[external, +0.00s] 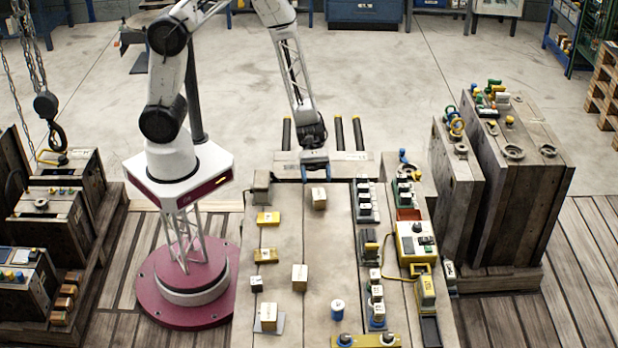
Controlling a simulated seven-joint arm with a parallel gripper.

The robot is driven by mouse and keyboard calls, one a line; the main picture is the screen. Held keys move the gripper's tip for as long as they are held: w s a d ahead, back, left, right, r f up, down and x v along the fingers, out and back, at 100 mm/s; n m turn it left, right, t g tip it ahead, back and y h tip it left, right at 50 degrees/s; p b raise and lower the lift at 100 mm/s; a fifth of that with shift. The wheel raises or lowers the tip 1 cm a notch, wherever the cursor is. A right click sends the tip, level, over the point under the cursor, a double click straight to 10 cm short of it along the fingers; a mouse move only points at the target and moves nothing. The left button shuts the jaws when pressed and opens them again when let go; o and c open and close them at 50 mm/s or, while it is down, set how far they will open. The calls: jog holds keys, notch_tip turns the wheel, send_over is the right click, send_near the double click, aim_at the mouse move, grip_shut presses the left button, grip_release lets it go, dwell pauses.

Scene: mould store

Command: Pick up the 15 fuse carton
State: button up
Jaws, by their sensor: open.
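Several small cartons stand on the wooden bench top (330,250). One tan carton (319,199) with a dark mark on top is near the far end. Another tan carton (300,278) is nearer the middle, and a larger one (268,317) is at the near left. The printing is too small to read, so I cannot tell which is the 15 fuse carton. My gripper (316,175) points down, open and empty, at the bench's far end, seemingly above and just beyond the far tan carton.
Yellow blocks (268,218) lie along the left edge. A blue-and-white can (338,309) stands near the front. Rows of switch-like devices (366,204) and a yellow-and-white meter box (415,242) line the right side. Bare wood lies between the cartons.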

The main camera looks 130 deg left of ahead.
aim_at(318, 189)
jog(key=shift+w+d, duration=0.1)
dwell(0.3)
jog(key=shift+x, duration=2.6)
jog(key=shift+f, duration=0.1)
jog(key=c, duration=1)
jog(key=shift+c, duration=0.2)
notch_tip(318, 189, up, 28)
